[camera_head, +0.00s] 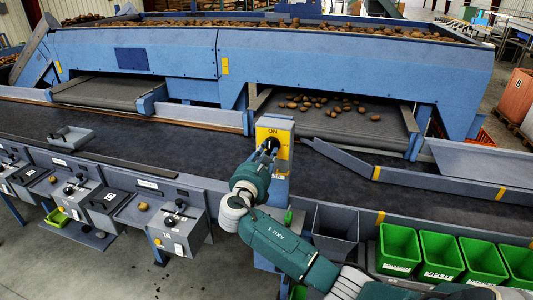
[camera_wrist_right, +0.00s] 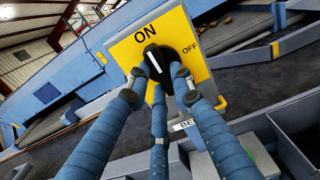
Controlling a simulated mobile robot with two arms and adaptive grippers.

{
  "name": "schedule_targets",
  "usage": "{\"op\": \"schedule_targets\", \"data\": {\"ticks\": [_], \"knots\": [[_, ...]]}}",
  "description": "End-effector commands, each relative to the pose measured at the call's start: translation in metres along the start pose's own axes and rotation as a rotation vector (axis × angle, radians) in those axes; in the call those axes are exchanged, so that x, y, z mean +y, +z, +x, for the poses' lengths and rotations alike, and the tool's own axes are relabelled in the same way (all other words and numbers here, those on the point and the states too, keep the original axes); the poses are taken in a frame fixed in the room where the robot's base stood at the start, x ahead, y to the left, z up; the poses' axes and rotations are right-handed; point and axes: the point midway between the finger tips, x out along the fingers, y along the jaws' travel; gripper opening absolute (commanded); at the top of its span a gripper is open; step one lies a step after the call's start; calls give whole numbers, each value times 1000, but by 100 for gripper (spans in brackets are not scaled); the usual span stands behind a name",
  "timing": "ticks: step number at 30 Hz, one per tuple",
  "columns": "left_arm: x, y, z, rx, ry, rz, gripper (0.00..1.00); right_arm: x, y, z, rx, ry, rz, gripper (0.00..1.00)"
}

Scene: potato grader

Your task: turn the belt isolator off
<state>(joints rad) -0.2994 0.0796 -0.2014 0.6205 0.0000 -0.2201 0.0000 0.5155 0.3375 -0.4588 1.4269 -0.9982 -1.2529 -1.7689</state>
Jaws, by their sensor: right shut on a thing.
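The belt isolator is a yellow plate (camera_head: 284,130) on a grey post, with a black rotary knob (camera_wrist_right: 167,57) in its middle. In the right wrist view the plate (camera_wrist_right: 189,30) reads ON at the top and OFF at the right. The knob's white mark points toward ON. My right gripper (camera_head: 267,151) reaches the knob from the front. In the right wrist view its fingers (camera_wrist_right: 160,82) are closed around the knob and hide part of it. My left gripper is not in view.
A dark conveyor belt (camera_head: 215,155) runs behind the post, below a blue grader (camera_head: 300,65) with potatoes. Green bins (camera_head: 440,256) and a grey bin (camera_head: 335,232) stand at the right. Grey control boxes (camera_head: 180,222) line the left front edge.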

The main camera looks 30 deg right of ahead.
Motion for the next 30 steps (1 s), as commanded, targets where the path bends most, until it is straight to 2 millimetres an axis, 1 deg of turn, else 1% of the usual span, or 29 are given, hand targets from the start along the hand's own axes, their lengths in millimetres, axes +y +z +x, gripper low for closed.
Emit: {"op": "schedule_targets", "data": {"ticks": [5, 11, 20, 30], "knots": [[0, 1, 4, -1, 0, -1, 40, 0, -1, 0, 0, 0, 53, 0], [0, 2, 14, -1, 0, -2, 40, 1, -1, 0, 0, 0, 180, 0], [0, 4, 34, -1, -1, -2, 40, 1, -1, 0, 0, 0, 457, 0], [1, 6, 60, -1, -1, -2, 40, 1, 1, 0, 0, 0, 782, 0]]}}
